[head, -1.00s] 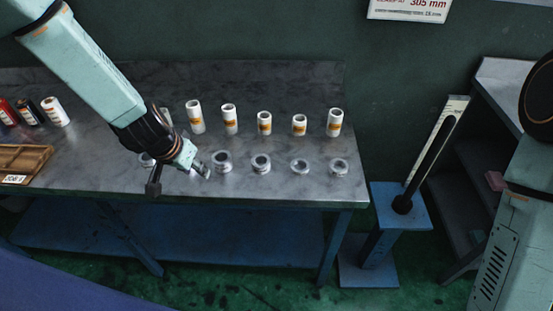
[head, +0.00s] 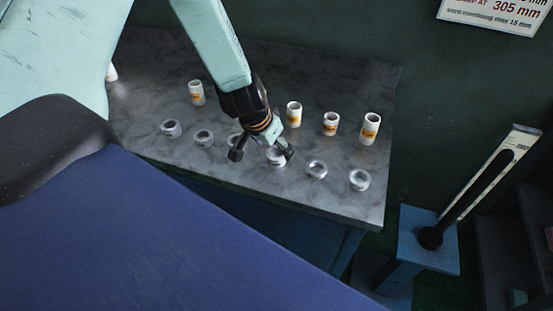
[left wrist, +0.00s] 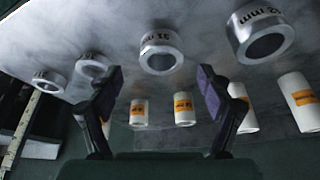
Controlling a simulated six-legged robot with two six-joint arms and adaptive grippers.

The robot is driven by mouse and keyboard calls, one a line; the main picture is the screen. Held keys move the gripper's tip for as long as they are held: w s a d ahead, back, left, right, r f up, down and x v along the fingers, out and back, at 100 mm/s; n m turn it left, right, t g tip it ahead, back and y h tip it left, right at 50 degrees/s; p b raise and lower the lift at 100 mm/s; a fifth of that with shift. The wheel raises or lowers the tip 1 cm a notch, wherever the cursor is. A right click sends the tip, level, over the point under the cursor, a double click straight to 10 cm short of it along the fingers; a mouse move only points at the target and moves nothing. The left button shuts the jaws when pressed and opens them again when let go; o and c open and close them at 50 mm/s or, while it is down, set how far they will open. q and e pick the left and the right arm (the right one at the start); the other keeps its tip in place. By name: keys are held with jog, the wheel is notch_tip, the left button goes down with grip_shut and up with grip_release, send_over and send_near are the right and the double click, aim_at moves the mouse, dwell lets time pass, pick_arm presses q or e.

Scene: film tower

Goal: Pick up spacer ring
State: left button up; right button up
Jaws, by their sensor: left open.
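A row of short metallic spacer rings lies along the front of the grey worktable. My left gripper (head: 262,155) is above this row, open and empty, with its fingers spread to either side. One spacer ring (head: 276,158) shows between the fingers, partly covered by the gripper in the head view. In the left wrist view that ring (left wrist: 160,39) has dark lettering and lies ahead of the gap between the fingertips (left wrist: 160,80), apart from them. A larger-looking ring (left wrist: 245,20) is to its right, and smaller-looking rings (left wrist: 92,58) are to its left. My right gripper is out of view.
White cylinders with orange labels (head: 371,128) stand behind the rings on the table (head: 150,90). More rings (head: 317,170) lie close on both sides. The table's front edge is close to the row.

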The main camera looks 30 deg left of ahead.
aim_at(274, 152)
pick_arm(q)
jog(key=b+x, duration=0.2)
jog(key=x, duration=0.1)
jog(key=shift+s+a+f, duration=0.1)
jog(key=shift+s, duration=0.1)
jog(key=shift+w+a+f+b, duration=0.1)
jog(key=shift+a+f+b, duration=0.1)
jog(key=shift+f+b, duration=0.2)
jog(key=shift+w+d+r, duration=0.1)
jog(key=shift+d+r, duration=0.05)
jog(key=shift+d, duration=0.05)
jog(key=shift+c, duration=0.4)
jog(key=shift+a, duration=0.15)
jog(key=c, duration=0.5)
jog(key=shift+d, duration=0.2)
jog(key=c, duration=0.6)
jog(key=shift+a, duration=0.15)
jog(key=shift+c, duration=0.7)
